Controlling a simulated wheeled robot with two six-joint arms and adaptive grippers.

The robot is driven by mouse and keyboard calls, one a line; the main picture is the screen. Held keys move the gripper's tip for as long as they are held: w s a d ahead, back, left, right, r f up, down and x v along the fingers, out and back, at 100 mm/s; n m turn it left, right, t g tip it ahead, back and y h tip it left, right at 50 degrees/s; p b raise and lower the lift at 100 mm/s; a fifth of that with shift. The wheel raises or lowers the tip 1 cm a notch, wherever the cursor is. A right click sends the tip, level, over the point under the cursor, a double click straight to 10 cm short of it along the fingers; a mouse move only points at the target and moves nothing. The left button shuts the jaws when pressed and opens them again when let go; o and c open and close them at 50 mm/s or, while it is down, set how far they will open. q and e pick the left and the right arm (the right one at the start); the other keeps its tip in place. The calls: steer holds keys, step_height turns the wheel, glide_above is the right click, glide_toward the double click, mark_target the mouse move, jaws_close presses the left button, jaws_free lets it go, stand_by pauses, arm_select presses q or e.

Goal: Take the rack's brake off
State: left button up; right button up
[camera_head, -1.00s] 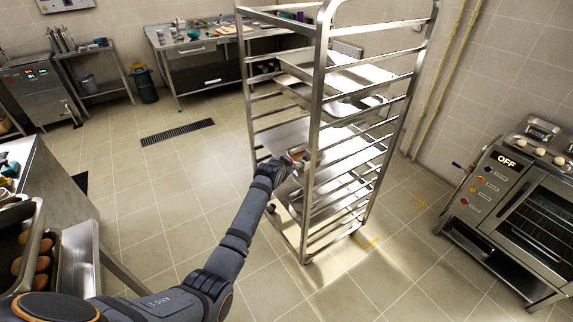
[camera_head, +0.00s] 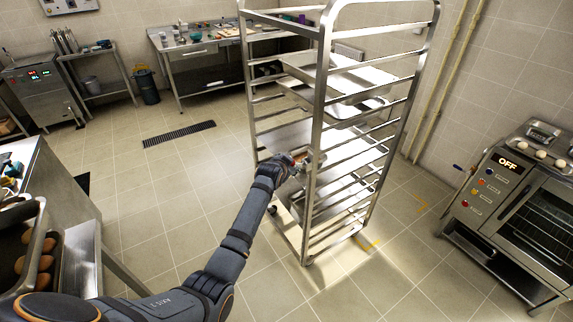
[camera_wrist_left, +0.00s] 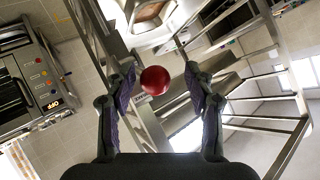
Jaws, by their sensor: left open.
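The tall steel rack (camera_head: 318,120) stands upright on the tiled floor, with trays on some of its runners. My left gripper (camera_head: 305,161) is at the rack's near left side, close to the front post at about mid-height. In the left wrist view a round red knob (camera_wrist_left: 154,80) shows between the two open fingers of my left gripper (camera_wrist_left: 160,88), with a gap on each side. I cannot tell how far ahead of the fingertips the knob is. In the head view the gripper hides it. The brake's state cannot be read. My right gripper is not in view.
An oven (camera_head: 520,205) reading OFF stands at the right. A counter (camera_head: 215,50) with small items is at the back. A tray of buns (camera_head: 40,250) is at the lower left. Floor left of the rack is open, with a drain grate (camera_head: 179,133).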

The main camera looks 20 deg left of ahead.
arm_select(q)
steer(key=v, duration=1.2)
steer(key=shift+d+r, duration=0.1)
steer(key=s+a+f+n+g+b, duration=0.15)
steer(key=s+f, duration=0.35)
steer(key=f, duration=0.8)
steer(key=s+f+g, duration=0.2)
steer(key=s+f, duration=0.4)
steer(key=f, duration=0.8)
steer(key=s+f+n+g+b, duration=0.15)
steer(key=s+f, duration=0.35)
steer(key=f, duration=0.8)
steer(key=s+a+f+g, duration=0.1)
steer(key=s+f, duration=0.5)
steer(key=s, duration=0.6)
steer(key=s+a+f+n+g+b, duration=0.1)
steer(key=s+f+g, duration=0.2)
steer(key=s+f, duration=0.4)
steer(key=s+a+f+n+g, duration=0.1)
steer(key=s+f, duration=0.5)
steer(key=s, duration=1.1)
steer(key=shift+s+f+g+b, duration=0.15)
steer(key=shift+f+g+b, duration=0.15)
steer(key=shift+g, duration=0.1)
